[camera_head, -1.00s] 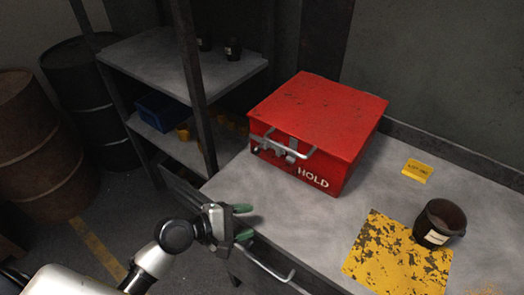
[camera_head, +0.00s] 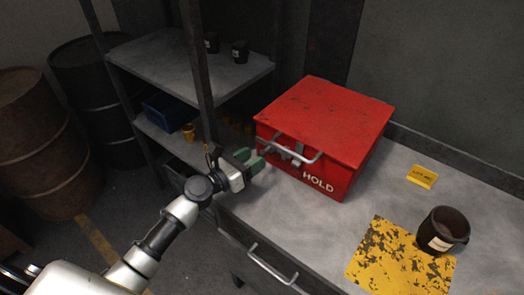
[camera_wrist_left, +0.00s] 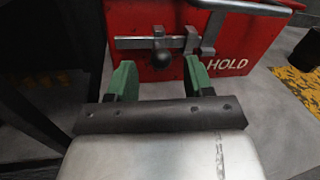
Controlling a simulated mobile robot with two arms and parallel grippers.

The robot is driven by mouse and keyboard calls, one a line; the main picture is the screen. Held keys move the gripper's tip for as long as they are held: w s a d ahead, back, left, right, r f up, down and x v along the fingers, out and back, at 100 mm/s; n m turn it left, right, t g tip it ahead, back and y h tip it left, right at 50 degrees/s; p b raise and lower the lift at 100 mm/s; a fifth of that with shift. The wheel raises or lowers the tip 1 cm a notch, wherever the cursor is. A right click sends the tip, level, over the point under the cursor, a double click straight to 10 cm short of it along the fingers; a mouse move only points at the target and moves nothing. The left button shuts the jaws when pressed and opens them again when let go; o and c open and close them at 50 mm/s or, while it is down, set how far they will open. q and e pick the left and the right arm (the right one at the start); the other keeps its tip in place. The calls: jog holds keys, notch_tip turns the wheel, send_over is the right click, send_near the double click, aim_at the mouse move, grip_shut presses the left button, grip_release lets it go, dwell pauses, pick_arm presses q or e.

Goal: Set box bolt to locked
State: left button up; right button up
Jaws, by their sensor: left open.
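The red box (camera_head: 325,122) marked HOLD stands closed on the grey bench, with a silver carry handle (camera_head: 312,157) on its front. The box bolt (camera_head: 284,150) is a grey horizontal bar on that front; in the left wrist view the bolt (camera_wrist_left: 140,43) has a dark round knob (camera_wrist_left: 160,58) hanging below it, left of an upright grey bracket (camera_wrist_left: 192,40). My left gripper (camera_head: 251,160) is open with green fingers, just in front of the box's left part. In the wrist view its fingers (camera_wrist_left: 160,72) stand either side of the knob, apparently short of it. My right gripper is not in view.
The bench (camera_head: 310,225) has a drawer handle (camera_head: 270,264) on its front. A dark cup (camera_head: 444,230) stands by a worn yellow patch (camera_head: 385,262); a yellow tag (camera_head: 422,176) lies behind. A metal shelf (camera_head: 180,55) stands left, close to my gripper.

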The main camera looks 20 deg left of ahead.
aim_at(259, 155)
pick_arm(q)
jog(key=shift+x, duration=1.95)
grip_shut()
jog(key=shift+s+d+r+p, duration=0.1)
jog(key=shift+s+d+p, duration=0.2)
jog(key=shift+d, duration=0.3)
jog(key=shift+s+d+f+p, duration=0.1)
jog(key=shift+s+d+p, duration=0.1)
jog(key=shift+d+p, duration=0.3)
jog(key=shift+s+d+r+p, duration=0.1)
jog(key=shift+s+d+p, duration=0.15)
jog(key=shift+d, duration=0.4)
